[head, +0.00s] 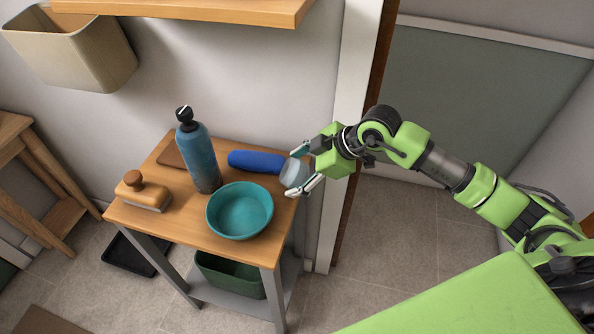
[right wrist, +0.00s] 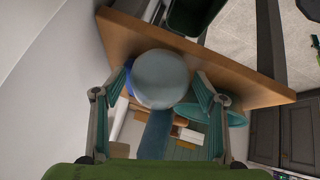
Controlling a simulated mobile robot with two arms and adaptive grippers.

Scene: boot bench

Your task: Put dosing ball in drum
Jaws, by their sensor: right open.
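The dosing ball (head: 293,173), a pale, translucent blue rounded piece, sits at the right end of the small wooden bench (head: 190,228). My right gripper (head: 297,171) comes in from the right, open, with its fingers on either side of the ball. In the right wrist view the ball (right wrist: 160,79) lies between the two open fingers (right wrist: 165,84); whether they touch it I cannot tell. No drum can be made out in either view. My left gripper is not in view.
Close left of the ball lies a blue cylindrical item (head: 255,161). A teal bowl (head: 240,211), blue bottle (head: 199,155) and wooden-handled brush (head: 143,193) also stand on the bench. A green bin (head: 228,275) is underneath. A white post (head: 345,130) stands behind my gripper. A shelf (head: 200,8) overhangs above.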

